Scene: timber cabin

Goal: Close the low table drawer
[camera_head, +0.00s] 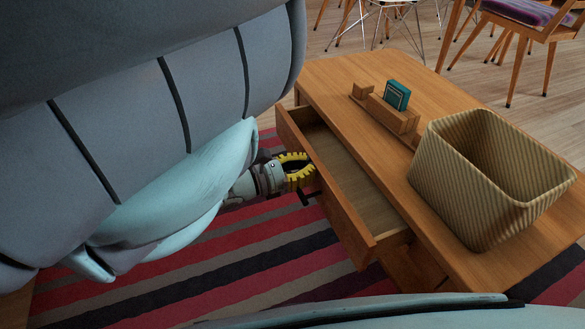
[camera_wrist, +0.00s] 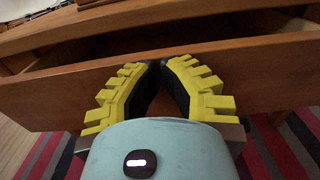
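The low wooden table (camera_head: 345,75) has its drawer (camera_head: 350,185) pulled out on its left side, so the inside shows and looks empty. The drawer front (camera_head: 335,200) also fills the middle of the wrist view (camera_wrist: 60,95), with the dark opening behind its top edge. A small dark handle (camera_head: 309,197) sticks out from the front. My gripper (camera_head: 303,171) is at the outer face of the drawer front, close above the handle. In the wrist view the yellow-ridged fingers (camera_wrist: 160,64) come together at their tips, with nothing seen between them. Whether they touch the wood is unclear.
A woven basket (camera_head: 440,165) and a wooden holder (camera_head: 392,112) with a teal box (camera_head: 397,95) stand on the tabletop. A striped rug (camera_head: 240,265) lies below. Chairs (camera_head: 525,30) stand behind. My arm covers the left of the head view.

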